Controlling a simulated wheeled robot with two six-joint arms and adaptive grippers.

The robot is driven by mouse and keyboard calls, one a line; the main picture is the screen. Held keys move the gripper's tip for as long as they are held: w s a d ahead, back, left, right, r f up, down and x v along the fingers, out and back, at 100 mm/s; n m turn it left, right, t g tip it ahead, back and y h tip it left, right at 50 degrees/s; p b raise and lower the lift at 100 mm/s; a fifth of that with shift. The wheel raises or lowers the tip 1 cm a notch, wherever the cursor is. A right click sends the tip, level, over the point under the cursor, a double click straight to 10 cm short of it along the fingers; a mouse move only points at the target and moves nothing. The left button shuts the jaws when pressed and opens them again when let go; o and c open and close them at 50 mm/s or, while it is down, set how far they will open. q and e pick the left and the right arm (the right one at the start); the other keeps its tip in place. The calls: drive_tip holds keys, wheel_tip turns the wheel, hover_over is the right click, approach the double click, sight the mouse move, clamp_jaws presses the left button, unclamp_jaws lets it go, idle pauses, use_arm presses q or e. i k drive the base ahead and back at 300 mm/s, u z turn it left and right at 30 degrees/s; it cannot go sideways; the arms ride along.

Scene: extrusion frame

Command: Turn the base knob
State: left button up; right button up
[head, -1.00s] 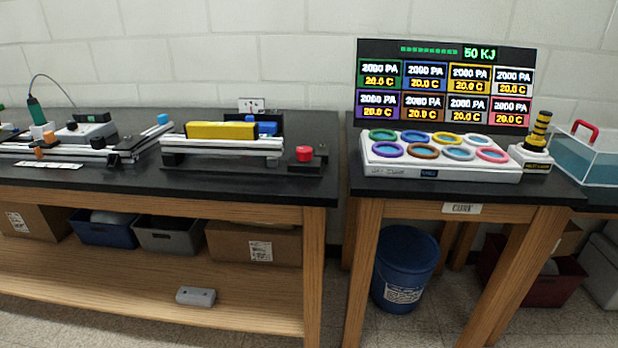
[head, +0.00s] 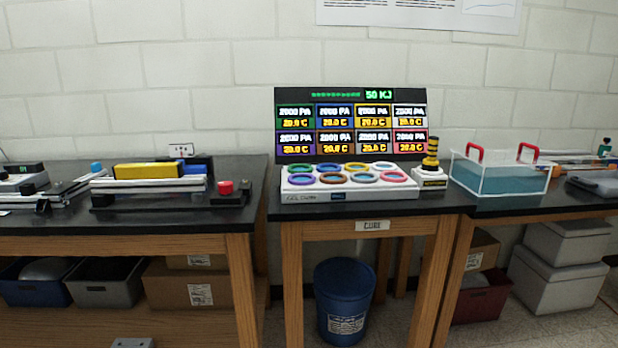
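No part is plainly marked as the base knob, so I cannot tell which one it is. A red knob (head: 226,187) sits on a small black block at the right end of the extrusion frame (head: 150,185) on the left bench. A yellow and black striped upright piece (head: 431,155) stands on a white base (head: 430,182) at the right of the middle bench. Beside it is a white unit (head: 350,193) with several coloured rings, in front of a display panel (head: 351,124). Neither of my grippers is in view.
The left bench (head: 130,221) and middle bench (head: 370,211) have black tops with a narrow gap between them. A clear tank (head: 500,177) of blue liquid with red handles stands at the right. A blue bin (head: 344,300) is on the floor below.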

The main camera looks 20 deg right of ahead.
sight(225, 187)
drive_tip(key=z, duration=0.45)
drive_tip(key=i, duration=1.2)
drive_tip(key=u, duration=0.75)
